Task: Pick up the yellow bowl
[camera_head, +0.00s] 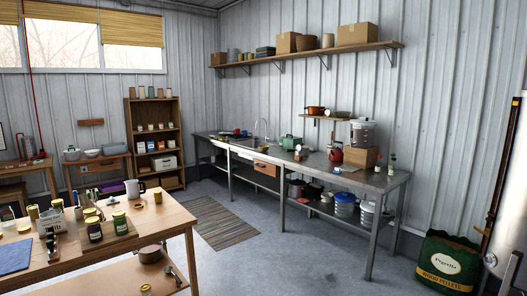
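I cannot pick out a yellow bowl with certainty; things are small at this distance. Several small yellow or tan items sit on the wooden table (165,221) at the lower left. A yellow cup-like item (158,195) is near its far right corner. A small pale yellow round item (24,228) lies towards its left side, too small to tell its shape. Neither of my grippers is in view.
A long metal counter (330,173) runs along the back wall. A striped rug (218,222) and open floor lie between. A pellet bag (447,262) stands at right.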

